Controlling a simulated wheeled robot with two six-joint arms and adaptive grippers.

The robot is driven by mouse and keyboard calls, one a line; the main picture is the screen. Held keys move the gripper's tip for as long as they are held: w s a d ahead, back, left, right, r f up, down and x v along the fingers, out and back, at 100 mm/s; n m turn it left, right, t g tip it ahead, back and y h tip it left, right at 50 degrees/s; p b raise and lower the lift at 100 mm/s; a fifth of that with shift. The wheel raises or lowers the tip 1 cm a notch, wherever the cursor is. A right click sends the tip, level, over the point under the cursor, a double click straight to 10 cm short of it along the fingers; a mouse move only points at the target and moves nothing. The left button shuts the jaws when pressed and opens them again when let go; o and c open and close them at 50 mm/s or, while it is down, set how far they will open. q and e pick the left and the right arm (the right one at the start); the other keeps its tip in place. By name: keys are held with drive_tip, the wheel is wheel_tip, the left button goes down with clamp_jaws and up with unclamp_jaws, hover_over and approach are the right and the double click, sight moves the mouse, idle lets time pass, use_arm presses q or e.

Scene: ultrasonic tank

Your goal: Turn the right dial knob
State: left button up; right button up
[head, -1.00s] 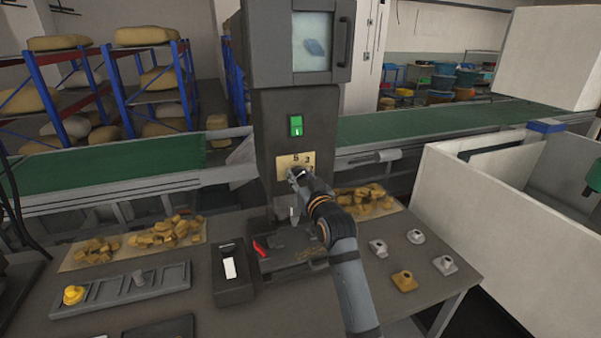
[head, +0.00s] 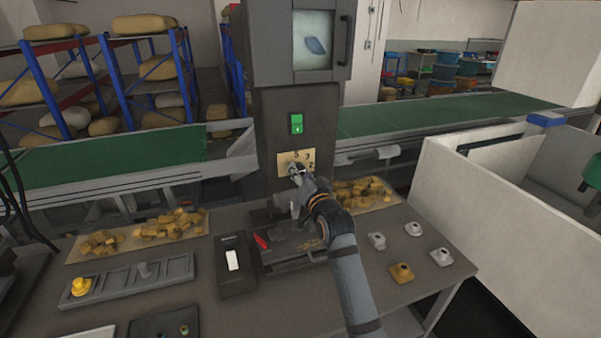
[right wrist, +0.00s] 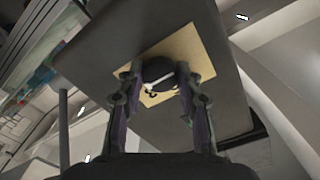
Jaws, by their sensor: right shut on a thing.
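The dial plate (head: 283,158) is a pale yellow square with dark numerals on the front of a dark machine column (head: 268,125). My right gripper (head: 296,171) reaches up to the plate and covers most of the knob in the head view. In the right wrist view, the black round knob (right wrist: 158,70) with a white mark sits on the yellow plate (right wrist: 187,42). The two fingers of my right gripper (right wrist: 160,88) stand on either side of the knob, shut on it. My left gripper is in neither view.
A green lit switch (head: 296,124) is above the dial. Below are a black box with a white rocker (head: 232,260) and a red-handled item (head: 261,241). Brown chunks lie on trays to both sides. Several small flanged parts (head: 402,272) stand at the table's right. A green conveyor runs behind.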

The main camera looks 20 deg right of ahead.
drive_tip(key=shift+r, duration=0.1)
drive_tip(key=o, duration=1.2)
drive_tip(key=shift+c, duration=0.2)
drive_tip(key=s, duration=1.2)
drive_tip(key=shift+d, duration=0.2)
